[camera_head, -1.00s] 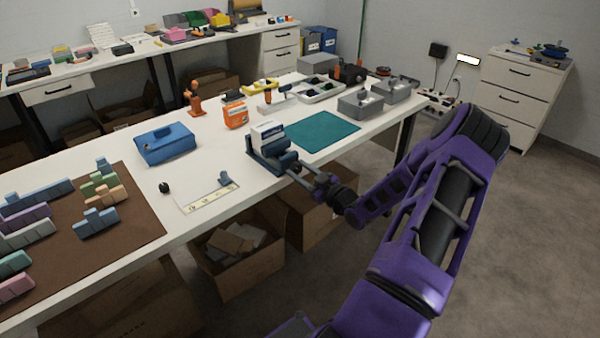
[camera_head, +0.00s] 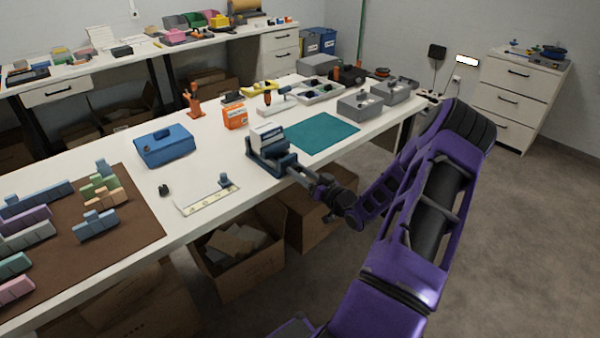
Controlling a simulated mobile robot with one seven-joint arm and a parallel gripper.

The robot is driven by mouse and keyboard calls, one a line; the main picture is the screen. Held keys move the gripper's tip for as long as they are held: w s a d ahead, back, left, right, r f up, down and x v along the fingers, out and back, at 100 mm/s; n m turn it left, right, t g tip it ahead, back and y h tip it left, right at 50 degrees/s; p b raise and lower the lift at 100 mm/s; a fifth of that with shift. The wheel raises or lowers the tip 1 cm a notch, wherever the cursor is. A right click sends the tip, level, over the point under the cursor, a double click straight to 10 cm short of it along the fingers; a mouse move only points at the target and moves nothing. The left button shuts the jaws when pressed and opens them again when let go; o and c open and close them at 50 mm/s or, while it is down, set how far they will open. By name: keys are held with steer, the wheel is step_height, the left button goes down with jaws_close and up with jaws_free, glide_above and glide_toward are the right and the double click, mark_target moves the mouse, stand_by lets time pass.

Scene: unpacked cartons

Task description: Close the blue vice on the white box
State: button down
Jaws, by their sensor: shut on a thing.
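The blue vice (camera_head: 256,158) stands near the front edge of the white table, left of the teal mat. The white box (camera_head: 264,130) sits upright between its jaws, its lower part hidden. I cannot tell whether both jaws touch the box. My gripper (camera_head: 301,172) reaches in from the right at the vice's front end. It is shut on the vice's handle, which is mostly hidden by the fingers.
A teal mat (camera_head: 322,132) lies right of the vice, and an orange box (camera_head: 235,117) stands behind it. A blue case (camera_head: 164,145) and a ruler-like strip (camera_head: 211,198) lie to the left. Open cartons (camera_head: 240,262) stand under the table edge.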

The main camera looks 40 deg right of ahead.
stand_by(0.4)
steer(key=shift+c, duration=1.9)
jaws_free()
steer(key=shift+s, duration=0.1)
steer(key=s+d+p, duration=0.1)
steer(key=s, duration=1.6)
steer(key=shift+d, duration=0.2)
steer(key=shift+s, duration=0.1)
